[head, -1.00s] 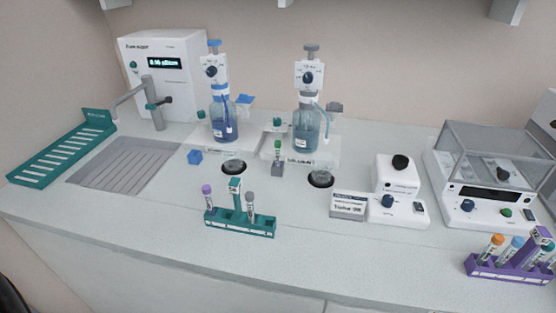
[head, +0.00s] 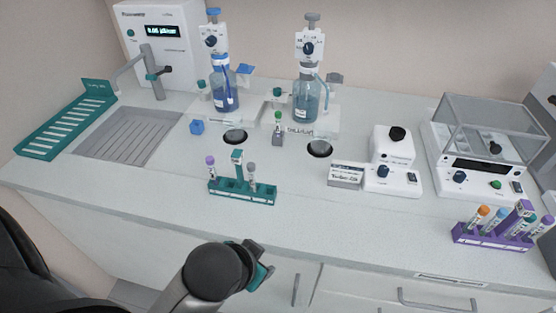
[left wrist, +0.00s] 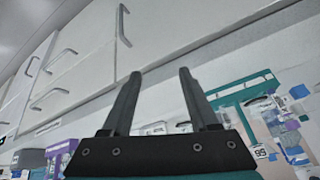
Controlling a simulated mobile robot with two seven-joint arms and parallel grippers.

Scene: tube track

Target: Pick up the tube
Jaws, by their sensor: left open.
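Several tubes are in the head view, and I cannot tell which one the task means. A purple-capped tube (head: 211,167) and a grey-capped tube (head: 252,177) stand in the teal rack (head: 243,193) at the middle of the bench. A green-capped tube (head: 278,122) stands in a small grey holder (head: 278,140) between the two bottles. Orange-capped (head: 480,216) and blue-capped (head: 500,219) tubes stand in the purple rack (head: 490,240) at right. My left gripper (head: 262,262) is in front of the bench edge, apart from every tube. In the left wrist view its fingers (left wrist: 160,95) are open and empty.
Two dispenser bottles (head: 225,95) (head: 306,100) stand at the back. A white stirrer (head: 392,178) and a clear-shielded balance (head: 485,150) are at right. The front strip of bench is clear.

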